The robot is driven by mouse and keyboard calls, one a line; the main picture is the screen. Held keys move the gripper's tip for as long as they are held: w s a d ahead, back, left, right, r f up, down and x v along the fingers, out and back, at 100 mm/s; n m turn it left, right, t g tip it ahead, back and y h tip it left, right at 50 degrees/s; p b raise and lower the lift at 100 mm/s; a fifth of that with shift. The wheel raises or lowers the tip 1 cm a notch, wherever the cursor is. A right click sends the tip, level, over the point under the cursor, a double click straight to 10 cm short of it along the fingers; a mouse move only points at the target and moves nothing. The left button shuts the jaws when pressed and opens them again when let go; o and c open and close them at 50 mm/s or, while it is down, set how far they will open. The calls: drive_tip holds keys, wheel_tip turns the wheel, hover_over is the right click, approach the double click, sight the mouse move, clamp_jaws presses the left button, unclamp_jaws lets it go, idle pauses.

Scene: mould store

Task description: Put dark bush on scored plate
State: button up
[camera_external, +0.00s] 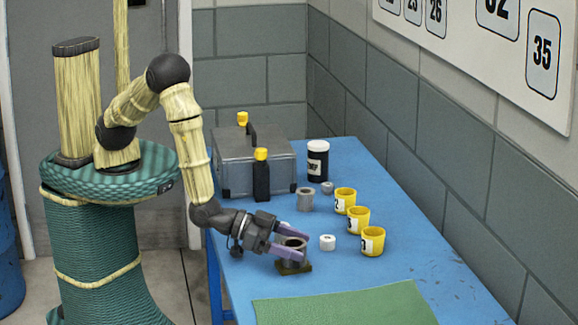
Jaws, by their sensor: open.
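The dark bush (293,242) is a short dark grey ring with an open top. It stands upright over the scored plate (294,268), a small flat olive-brown piece on the blue table, and appears to rest on it. My gripper (303,244) reaches in low from the left, with its purple fingers either side of the bush. The fingers are open; whether either touches the bush I cannot tell. The near finger hides part of the bush's side, and the scoring on the plate is too small to make out.
A white ring (328,243) and yellow cups (372,242) stand close on the right. A green mat (345,306) lies in front.

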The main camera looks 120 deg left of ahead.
drive_tip(key=shift+r, duration=0.1)
drive_tip(key=v, duration=1.2)
drive_tip(key=shift+a+r, duration=0.1)
drive_tip(key=shift+a, duration=0.05)
drive_tip(key=s+a+r+m+g+h, duration=0.2)
drive_tip(key=s+a+g, duration=0.3)
drive_tip(key=s, duration=0.5)
drive_tip(key=s+a+r+m+g+h, duration=0.2)
drive_tip(key=s+a+g, duration=0.3)
drive_tip(key=s, duration=0.6)
drive_tip(key=shift+g+h, duration=0.4)
drive_tip(key=shift+h, duration=0.5)
